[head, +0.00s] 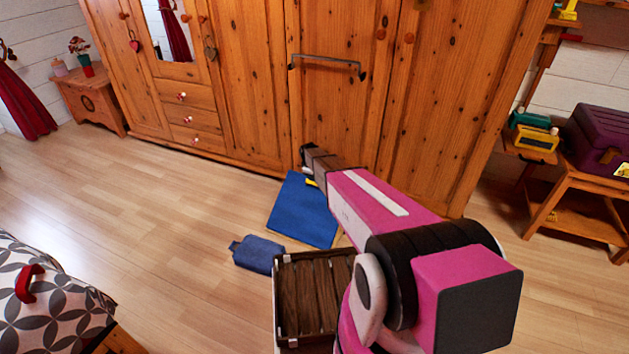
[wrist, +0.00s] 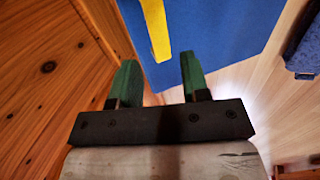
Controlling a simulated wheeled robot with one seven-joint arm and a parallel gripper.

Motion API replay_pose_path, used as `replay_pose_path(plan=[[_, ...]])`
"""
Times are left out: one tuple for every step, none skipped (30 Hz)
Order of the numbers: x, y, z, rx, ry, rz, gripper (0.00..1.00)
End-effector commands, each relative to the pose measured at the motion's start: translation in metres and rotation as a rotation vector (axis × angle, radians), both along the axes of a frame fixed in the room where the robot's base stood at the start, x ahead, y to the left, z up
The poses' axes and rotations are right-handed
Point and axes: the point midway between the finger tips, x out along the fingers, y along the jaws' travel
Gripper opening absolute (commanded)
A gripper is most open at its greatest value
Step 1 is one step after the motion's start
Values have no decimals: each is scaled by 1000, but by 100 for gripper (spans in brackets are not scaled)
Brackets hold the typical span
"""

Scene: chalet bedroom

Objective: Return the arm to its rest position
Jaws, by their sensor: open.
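My arm reaches forward across the head view, pink and dark, toward the wooden wardrobe (head: 250,90). My gripper (head: 306,152) is at its far end, close to the wardrobe's front. In the wrist view my gripper (wrist: 157,80) shows two green fingers spread apart with nothing between them. Beyond the fingertips is a blue mat (wrist: 225,35) with a yellow strip (wrist: 156,28). The blue mat (head: 300,212) lies on the floor in the head view, partly hidden by my arm.
A dark slatted crate (head: 281,300) stands beside my arm, with a blue folded item (head: 257,254) on the floor near it. A bed (head: 45,300) is at lower left. A low table (head: 570,205) with a purple case (head: 603,140) stands right. The left floor is clear.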

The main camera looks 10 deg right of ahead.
Motion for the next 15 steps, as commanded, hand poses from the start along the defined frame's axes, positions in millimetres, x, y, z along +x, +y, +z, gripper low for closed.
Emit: replay_pose_path(plan=[[-5, 2, 11, 0, 0, 0, 42], [-6, 2, 15, 0, 0, 0, 42], [-7, 3, 20, 1, -1, 0, 42], [-8, 4, 23, 0, 0, 0, 42], [-8, 4, 26, 0, 0, 0, 42], [-9, 5, 29, 1, 1, 0, 42], [-9, 5, 31, 1, 1, 0, 42], [-9, 5, 32, 1, 1, 0, 42], [-9, 5, 32, 1, 2, 0, 42], [-9, 6, 32, 0, 2, 0, 42], [-9, 6, 32, 0, 2, 0, 42], [-9, 6, 32, 0, 2, 0, 42], [-9, 6, 32, 0, 2, 0, 42], [-9, 6, 32, 0, 2, 0, 42], [-9, 6, 32, 0, 2, 0, 42]])
